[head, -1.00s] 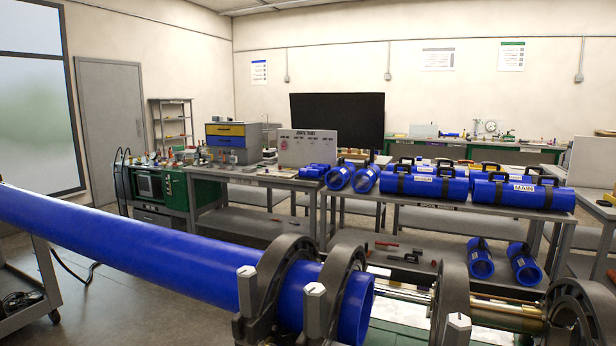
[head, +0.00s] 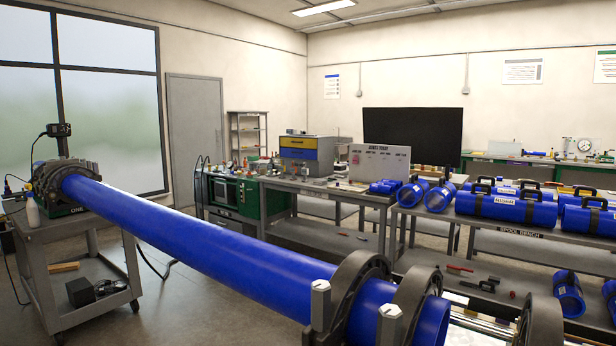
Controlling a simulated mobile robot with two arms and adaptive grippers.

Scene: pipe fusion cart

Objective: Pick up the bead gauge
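I cannot make out the bead gauge in the head view; the small items on the far benches are too small to tell apart. A long blue pipe (head: 200,235) runs from the cart at the left to the dark clamp rings (head: 350,290) of the fusion machine at the lower right. Neither of my grippers shows in this view.
A grey cart (head: 85,262) at the left bears one pipe end. A grey bench (head: 330,192) with a blue and yellow drawer box (head: 305,150) stands behind the pipe. The spool bench (head: 520,235) with blue spools is at the right. Open floor lies below the pipe.

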